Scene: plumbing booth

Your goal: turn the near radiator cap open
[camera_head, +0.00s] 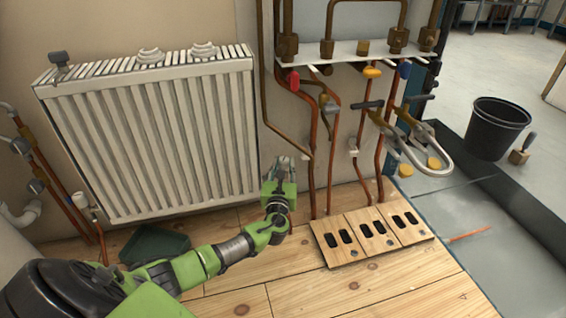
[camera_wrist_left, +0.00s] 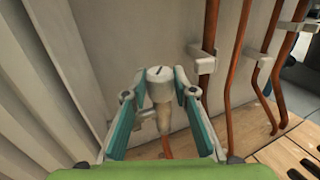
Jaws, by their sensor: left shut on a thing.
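The white radiator (camera_head: 160,135) hangs on the wall at the left in the head view. In the left wrist view, a round white radiator cap (camera_wrist_left: 160,74) with a dark slot sits on a pale valve body beside the radiator's side. My left gripper (camera_head: 284,172) is at the radiator's lower right corner. In the wrist view its teal fingers (camera_wrist_left: 160,94) are closed on the cap, one on each side. The gripper hides the cap in the head view. My right gripper is not in view.
Copper pipes with coloured valve handles (camera_head: 372,72) rise just right of my left gripper. A black bucket (camera_head: 495,128) stands at the right.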

